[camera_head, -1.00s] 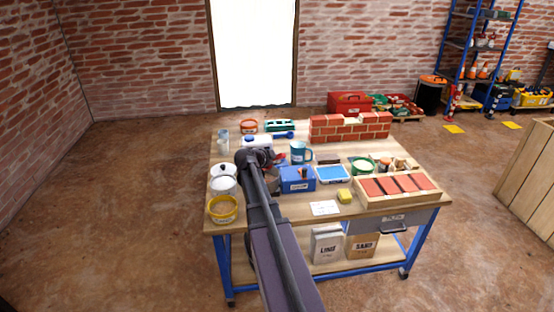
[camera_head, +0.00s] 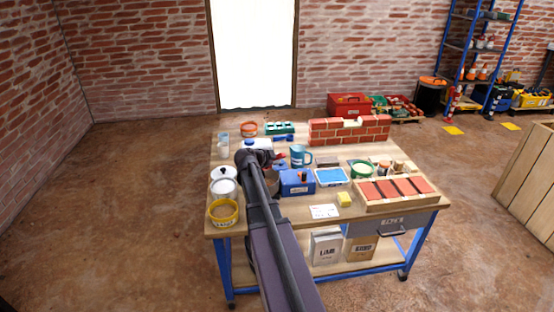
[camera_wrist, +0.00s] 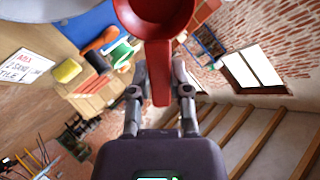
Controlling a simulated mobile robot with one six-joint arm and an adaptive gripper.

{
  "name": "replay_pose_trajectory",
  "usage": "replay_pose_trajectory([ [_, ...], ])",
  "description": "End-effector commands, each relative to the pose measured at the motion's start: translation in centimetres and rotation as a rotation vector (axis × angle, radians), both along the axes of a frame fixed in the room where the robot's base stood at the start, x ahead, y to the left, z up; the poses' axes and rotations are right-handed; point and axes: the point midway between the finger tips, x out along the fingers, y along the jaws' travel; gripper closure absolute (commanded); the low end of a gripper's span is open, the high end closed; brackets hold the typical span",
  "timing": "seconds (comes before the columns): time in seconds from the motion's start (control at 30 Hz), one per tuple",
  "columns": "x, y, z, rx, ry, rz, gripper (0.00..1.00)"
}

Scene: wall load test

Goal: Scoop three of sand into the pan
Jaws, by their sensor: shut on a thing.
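My gripper (camera_wrist: 161,85) is shut on the handle of a red scoop (camera_wrist: 156,15) in the wrist view. The scoop's round bowl points away from the gripper, and I cannot tell whether sand is in it. In the head view my arm hides most of the gripper, over the left part of the table. A yellow tub with tan, sand-like contents (camera_head: 223,212) stands at the table's front left corner. I cannot pick out the pan for certain; a large pale curved surface (camera_wrist: 40,8) fills the wrist view's top left corner.
A white pot (camera_head: 223,184) stands behind the yellow tub. A blue toolbox (camera_head: 297,182) is just right of my arm, with a blue mug (camera_head: 300,156) behind it. A brick wall piece (camera_head: 348,131) stands at the back, and a brick tray (camera_head: 396,191) at the front right.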

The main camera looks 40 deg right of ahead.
Motion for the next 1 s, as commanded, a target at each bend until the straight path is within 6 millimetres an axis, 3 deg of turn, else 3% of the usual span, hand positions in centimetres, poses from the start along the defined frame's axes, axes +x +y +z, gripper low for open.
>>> replay_pose_trajectory([
  [0.33,0.0,0.0,2.1,0.0,0.0,0.0,1.0],
  [1.0,-0.1,-0.2,2.2,-0.001,0.0,-0.002,1.0],
])
